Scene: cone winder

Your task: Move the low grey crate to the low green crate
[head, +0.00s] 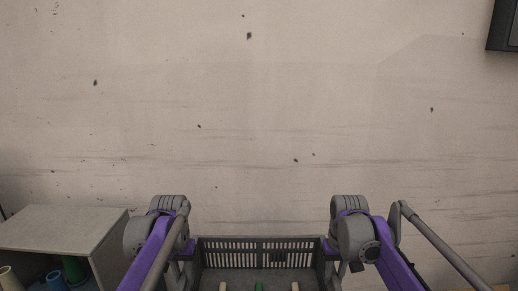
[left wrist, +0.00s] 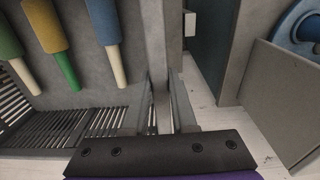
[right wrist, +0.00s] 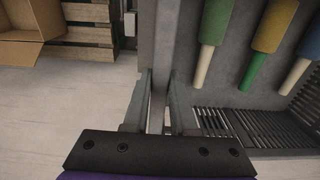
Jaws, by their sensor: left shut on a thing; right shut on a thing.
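The low grey crate (head: 258,244) is at the bottom of the head view, between my two grippers, with its slatted far wall showing. Yarn cones stand or lie inside it; yellow, green and blue ones show in the left wrist view (left wrist: 46,25) and right wrist view (right wrist: 273,27). My left gripper (head: 186,250) is shut on the crate's left side wall, which runs between its fingers (left wrist: 165,95). My right gripper (head: 330,250) is shut on the right side wall, between its fingers (right wrist: 159,95). The low green crate is not seen in any view.
A grey open-fronted unit (head: 62,226) holding several cones stands at the left. A dark box (head: 503,25) is at the far right. A cardboard box (right wrist: 32,30) and a wooden pallet (right wrist: 85,33) show beside the crate.

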